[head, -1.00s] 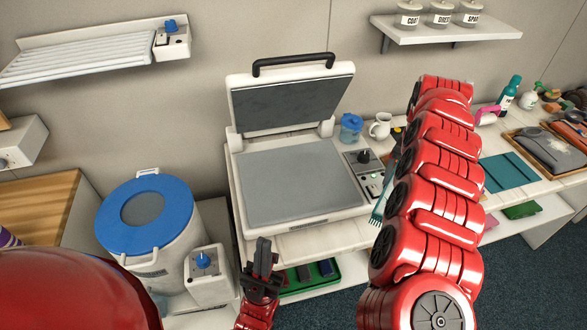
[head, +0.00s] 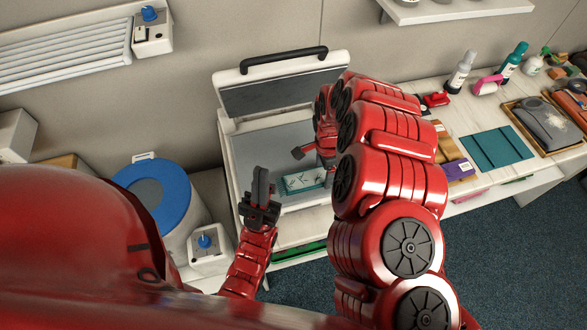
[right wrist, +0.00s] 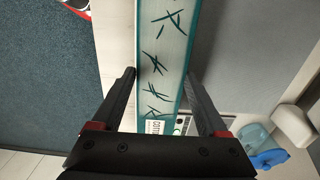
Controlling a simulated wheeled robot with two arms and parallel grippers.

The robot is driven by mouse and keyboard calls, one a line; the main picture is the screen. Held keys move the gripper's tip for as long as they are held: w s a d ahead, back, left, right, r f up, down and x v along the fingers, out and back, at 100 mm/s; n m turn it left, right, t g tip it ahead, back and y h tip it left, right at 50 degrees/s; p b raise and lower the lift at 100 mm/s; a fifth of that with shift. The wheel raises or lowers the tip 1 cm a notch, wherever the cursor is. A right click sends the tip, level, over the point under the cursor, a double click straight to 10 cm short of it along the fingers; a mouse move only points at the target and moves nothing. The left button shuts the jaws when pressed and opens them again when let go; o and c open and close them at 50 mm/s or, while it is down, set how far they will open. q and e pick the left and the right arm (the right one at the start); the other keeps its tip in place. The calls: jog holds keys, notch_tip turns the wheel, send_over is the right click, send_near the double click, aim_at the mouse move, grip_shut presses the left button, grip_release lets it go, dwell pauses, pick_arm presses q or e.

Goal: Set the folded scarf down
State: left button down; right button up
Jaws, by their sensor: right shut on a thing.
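The folded scarf (head: 306,181) is a flat, pale strip with teal edges and dark green marks. My right gripper (head: 308,157) is shut on it and holds it over the front part of the open press's grey lower plate (head: 255,147). In the right wrist view the scarf (right wrist: 163,45) runs between the fingers of the right gripper (right wrist: 165,88), with a printed label near the palm. I cannot tell whether the scarf touches the plate. My left gripper (head: 261,188) is empty at the press's front left; its finger gap is unclear.
The press lid (head: 280,88) stands raised behind the plate. A blue-lidded drum (head: 155,190) stands to the left. To the right, the counter holds a teal mat (head: 497,148), bottles and a tray with a grey item (head: 545,120).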

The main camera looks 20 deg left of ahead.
jog(key=shift+w+a+b, duration=0.35)
jog(key=shift+a, duration=0.2)
jog(key=shift+s+a+f, duration=0.1)
jog(key=shift+a, duration=0.1)
jog(key=a+b, duration=0.1)
jog(key=b, duration=0.1)
jog(key=a+b, duration=0.1)
jog(key=a, duration=0.1)
jog(key=w+a+f+b, duration=0.1)
jog(key=a+b, duration=0.1)
jog(key=shift+f+b, duration=0.1)
jog(key=shift+b, duration=0.2)
jog(key=shift+w+a+r+p, duration=0.15)
jog(key=shift+a+r+p, duration=0.1)
jog(key=shift+a+p, duration=0.2)
jog(key=shift+w+a+r+p, duration=0.1)
jog(key=shift+a+r+p, duration=0.15)
jog(key=shift+a, duration=0.3)
jog(key=shift+s+a, duration=0.15)
jog(key=shift+a, duration=0.35)
jog(key=shift+f+p, duration=0.7)
jog(key=shift+p, duration=0.2)
jog(key=shift+f+p, duration=0.4)
jog(key=shift+f, duration=0.75)
